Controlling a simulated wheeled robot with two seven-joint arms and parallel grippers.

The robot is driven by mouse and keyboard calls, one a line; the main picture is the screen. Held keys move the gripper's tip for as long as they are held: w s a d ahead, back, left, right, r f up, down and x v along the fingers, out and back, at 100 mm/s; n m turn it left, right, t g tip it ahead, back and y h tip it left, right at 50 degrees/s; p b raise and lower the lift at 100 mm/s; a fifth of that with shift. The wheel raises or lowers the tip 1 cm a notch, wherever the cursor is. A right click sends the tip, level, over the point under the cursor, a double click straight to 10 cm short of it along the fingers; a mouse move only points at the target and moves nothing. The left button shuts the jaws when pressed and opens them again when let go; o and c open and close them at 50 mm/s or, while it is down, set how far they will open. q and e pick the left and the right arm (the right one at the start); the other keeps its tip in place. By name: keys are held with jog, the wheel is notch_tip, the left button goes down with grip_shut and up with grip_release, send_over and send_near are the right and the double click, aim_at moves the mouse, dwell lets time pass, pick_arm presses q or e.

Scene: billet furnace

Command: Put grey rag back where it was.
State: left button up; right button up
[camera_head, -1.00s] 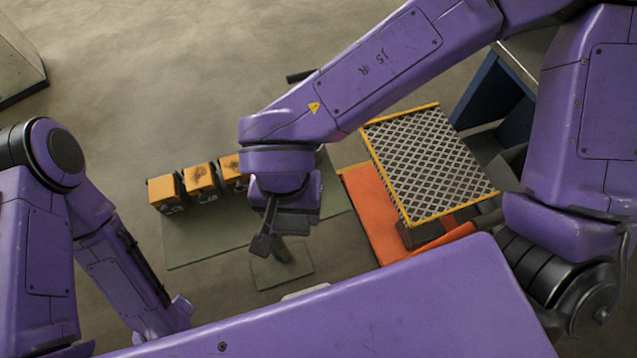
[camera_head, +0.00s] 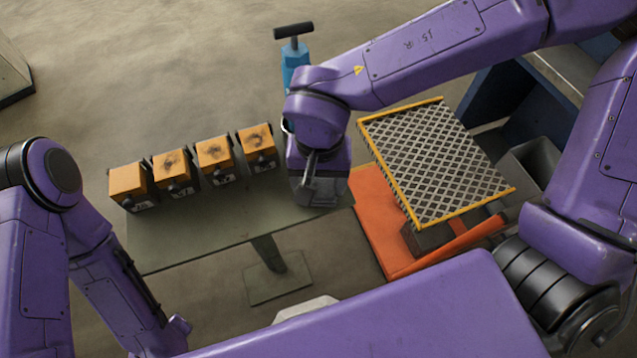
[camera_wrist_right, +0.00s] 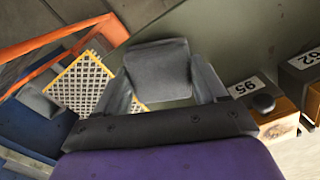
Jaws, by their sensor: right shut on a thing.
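The grey rag (camera_wrist_right: 158,70) is a flat, squarish grey piece between the two fingers of my right gripper (camera_wrist_right: 161,82) in the right wrist view. That gripper is shut on it. In the head view my right gripper (camera_head: 318,188) is over the right end of the grey-green table (camera_head: 205,238), to the right of the row of boxes. The rag is hard to tell from the grey gripper there. I cannot tell whether the rag touches the table. My left arm shows at the left, but its gripper is out of view.
Several orange-and-black boxes (camera_head: 214,152) stand in a row on the table. A blue object with a black handle (camera_head: 294,62) is behind my right wrist. A yellow-framed grating (camera_head: 435,160) over an orange base (camera_head: 375,215) stands to the right. The table's front is clear.

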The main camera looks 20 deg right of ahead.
aim_at(319, 183)
jog(key=shift+s+f, duration=0.1)
jog(key=shift+s, duration=0.05)
jog(key=o, duration=1.2)
notch_tip(319, 183, up, 12)
jog(key=p, duration=0.1)
jog(key=shift+w, duration=0.2)
